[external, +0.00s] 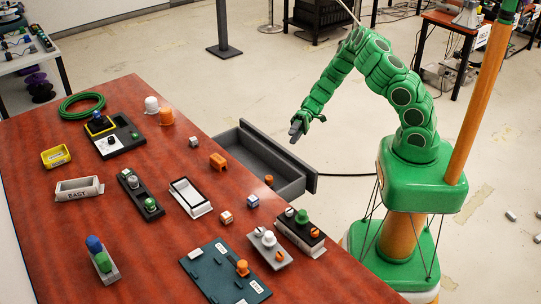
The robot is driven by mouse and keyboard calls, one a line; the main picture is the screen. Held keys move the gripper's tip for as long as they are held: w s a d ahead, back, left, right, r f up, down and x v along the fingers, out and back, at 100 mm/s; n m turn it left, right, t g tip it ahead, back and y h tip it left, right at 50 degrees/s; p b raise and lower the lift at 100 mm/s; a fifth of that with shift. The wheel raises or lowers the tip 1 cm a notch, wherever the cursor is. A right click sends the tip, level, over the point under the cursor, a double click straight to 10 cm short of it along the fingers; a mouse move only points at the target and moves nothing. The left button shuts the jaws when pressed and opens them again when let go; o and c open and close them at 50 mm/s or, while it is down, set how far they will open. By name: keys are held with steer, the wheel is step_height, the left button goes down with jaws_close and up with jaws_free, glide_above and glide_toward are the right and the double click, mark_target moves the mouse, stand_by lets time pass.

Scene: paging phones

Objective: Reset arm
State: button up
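My green arm reaches left from its green base, and my gripper (296,130) hangs in the air beyond the table's right edge. It is above the far end of the open grey drawer (262,152), apart from the things on the table. Its dark fingertips are too small to tell whether they are open or shut, and I see nothing clearly held. A small orange piece (269,180) lies in the drawer near its front.
The reddish wooden table (150,240) carries several trays, blocks and knobs. A black holder (300,232) with a green knob stands near its right edge, and a dark teal board (225,272) lies at the front. A thin black cable (345,175) runs between the drawer and my base.

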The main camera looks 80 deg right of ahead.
steer(key=a+r+n+g+h, duration=0.1)
steer(key=a+r+n+g, duration=0.6)
steer(key=a+r, duration=1.15)
steer(key=s+a+r+n+g+h, duration=0.1)
steer(key=s+a+r+g+h, duration=0.3)
steer(key=s+r, duration=0.5)
steer(key=s+d+r+m+t+h, duration=0.1)
steer(key=s+h, duration=0.3)
steer(key=s, duration=0.5)
steer(key=s+d+r+m+t+h, duration=0.1)
steer(key=s+d+r+t+h, duration=0.1)
steer(key=s+h, duration=0.3)
steer(key=s+d+r, duration=0.1)
steer(key=s, duration=0.3)
steer(key=shift+s+r+m+h, duration=0.2)
steer(key=shift+s+m+h, duration=0.1)
steer(key=shift+s+m, duration=0.1)
